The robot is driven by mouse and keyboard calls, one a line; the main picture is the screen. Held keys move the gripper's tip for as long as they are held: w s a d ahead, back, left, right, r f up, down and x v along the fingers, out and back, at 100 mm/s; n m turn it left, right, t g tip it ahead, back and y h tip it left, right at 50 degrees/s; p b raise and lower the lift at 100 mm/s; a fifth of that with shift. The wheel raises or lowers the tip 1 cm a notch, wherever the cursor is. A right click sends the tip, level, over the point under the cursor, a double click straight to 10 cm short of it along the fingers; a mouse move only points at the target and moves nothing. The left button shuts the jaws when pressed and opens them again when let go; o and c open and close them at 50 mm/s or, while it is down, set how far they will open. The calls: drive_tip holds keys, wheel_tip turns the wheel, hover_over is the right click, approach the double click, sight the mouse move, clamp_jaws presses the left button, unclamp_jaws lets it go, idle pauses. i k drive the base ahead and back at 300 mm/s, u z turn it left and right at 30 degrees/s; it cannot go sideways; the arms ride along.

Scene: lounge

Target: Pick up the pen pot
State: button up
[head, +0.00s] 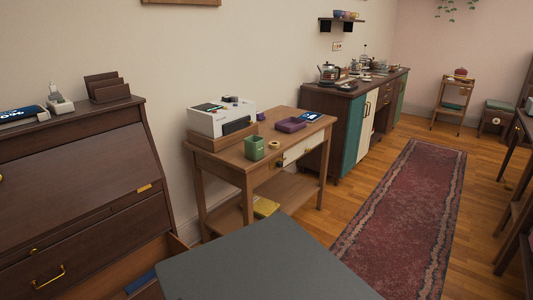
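A small green square pot (254,148), which looks like the pen pot, stands upright at the front edge of a wooden side table (228,157). It is left of the table's middle, and I see no pens standing out of it. A small round tan roll (274,145) lies just to its right. My gripper is not in view, so I cannot see whether it is open or shut.
A white printer (222,117) on a wooden stand is behind the pot; a purple tray (291,125) is to the right. A dark bureau (85,170) stands left. A red rug (405,215) lies on clear floor at the right.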

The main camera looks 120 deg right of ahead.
sight(254, 144)
drive_tip(key=z, duration=1.65)
drive_tip(key=i, duration=0.1)
drive_tip(key=u, duration=1.9)
drive_tip(key=k, duration=1.95)
drive_tip(key=u, duration=0.05)
